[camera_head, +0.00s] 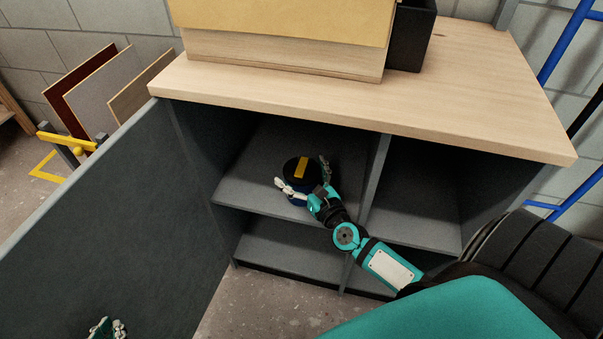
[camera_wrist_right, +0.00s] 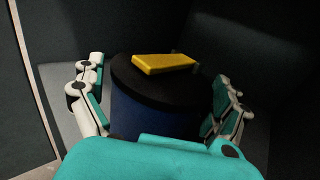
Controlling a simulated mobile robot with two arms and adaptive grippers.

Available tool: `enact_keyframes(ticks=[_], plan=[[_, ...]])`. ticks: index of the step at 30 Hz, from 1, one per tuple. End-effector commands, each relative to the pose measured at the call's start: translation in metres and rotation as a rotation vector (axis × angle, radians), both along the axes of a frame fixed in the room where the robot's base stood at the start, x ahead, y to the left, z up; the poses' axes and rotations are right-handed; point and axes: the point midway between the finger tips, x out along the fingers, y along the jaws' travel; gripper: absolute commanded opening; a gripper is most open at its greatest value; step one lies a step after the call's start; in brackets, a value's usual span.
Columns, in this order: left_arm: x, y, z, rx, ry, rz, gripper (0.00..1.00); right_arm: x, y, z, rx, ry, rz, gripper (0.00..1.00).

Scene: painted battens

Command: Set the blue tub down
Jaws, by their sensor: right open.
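The blue tub (camera_wrist_right: 150,115) has a round black lid with a yellow bar (camera_wrist_right: 163,63) on top. In the head view the tub (camera_head: 297,197) stands upright on the upper left shelf (camera_head: 245,185) of the grey cabinet, its side mostly hidden by my right gripper. My right gripper (camera_head: 304,182) is open, with one finger on each side of the tub; in the right wrist view the fingers (camera_wrist_right: 160,112) look apart from its wall. Only a tip of my left gripper (camera_head: 107,329) shows at the bottom left edge, and its jaws cannot be judged.
The cabinet's open grey door (camera_head: 110,205) stands at the left. A divider (camera_head: 374,180) separates the tub's bay from the empty right bay (camera_head: 425,190). A wooden top (camera_head: 470,95) overhangs, bearing a large box (camera_head: 285,55) and a black bin (camera_head: 410,38).

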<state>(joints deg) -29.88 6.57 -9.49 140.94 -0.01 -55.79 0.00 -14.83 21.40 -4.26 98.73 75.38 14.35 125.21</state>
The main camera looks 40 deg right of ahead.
Motion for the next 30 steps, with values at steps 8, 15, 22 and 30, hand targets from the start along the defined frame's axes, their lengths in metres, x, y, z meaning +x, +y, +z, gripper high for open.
enact_keyframes(ticks=[8,15,22,30], plan=[[0.000,0.000,0.000,-0.001,-0.004,0.000,0.00,-0.044,0.004,-0.001,-0.002,0.004,0.002,1.00],[0.005,-0.002,0.005,-0.009,-0.044,-0.002,0.00,-0.072,0.007,0.001,-0.008,0.002,0.005,1.00],[0.006,-0.002,0.007,-0.012,-0.052,-0.002,0.00,-0.075,0.073,0.018,-0.442,0.009,0.192,1.00],[0.006,-0.003,0.006,-0.013,-0.050,-0.003,0.00,-0.101,0.180,0.039,-1.727,-0.105,0.537,1.00]])
